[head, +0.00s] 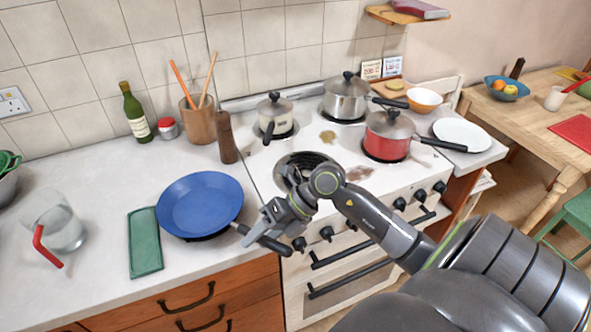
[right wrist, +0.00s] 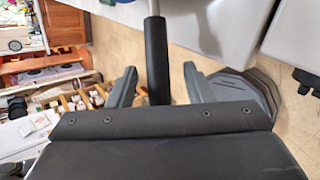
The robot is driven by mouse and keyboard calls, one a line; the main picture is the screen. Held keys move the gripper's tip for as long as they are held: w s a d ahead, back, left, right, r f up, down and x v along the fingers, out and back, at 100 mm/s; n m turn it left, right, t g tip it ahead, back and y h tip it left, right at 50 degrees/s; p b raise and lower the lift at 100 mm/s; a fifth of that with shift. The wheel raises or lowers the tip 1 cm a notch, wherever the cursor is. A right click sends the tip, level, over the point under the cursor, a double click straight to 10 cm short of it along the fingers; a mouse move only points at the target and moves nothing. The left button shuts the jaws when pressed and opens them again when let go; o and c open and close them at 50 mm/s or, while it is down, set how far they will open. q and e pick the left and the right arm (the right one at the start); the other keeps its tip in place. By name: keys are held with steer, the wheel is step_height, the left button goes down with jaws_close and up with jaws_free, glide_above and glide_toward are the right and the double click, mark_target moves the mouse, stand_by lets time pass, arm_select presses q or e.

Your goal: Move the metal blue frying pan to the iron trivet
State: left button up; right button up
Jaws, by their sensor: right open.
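The blue frying pan (head: 200,203) is on the white counter left of the stove. Its dark handle points to the lower right, over the counter's front edge. My right gripper (head: 258,224) is open at the handle. In the right wrist view the black handle (right wrist: 157,55) lies between the two spread fingers of the gripper (right wrist: 161,88), with gaps on both sides. A dark edge shows beneath the pan's near rim; I cannot tell whether it is the iron trivet or shadow. No trivet is clearly visible elsewhere. My left gripper is not in view.
A pepper mill (head: 227,140) stands behind the pan.

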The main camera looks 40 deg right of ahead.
steer(key=p+v, duration=0.1)
steer(key=v, duration=1.6)
steer(key=shift+p, duration=0.35)
steer(key=shift+w+r, duration=0.1)
steer(key=shift+w, duration=0.05)
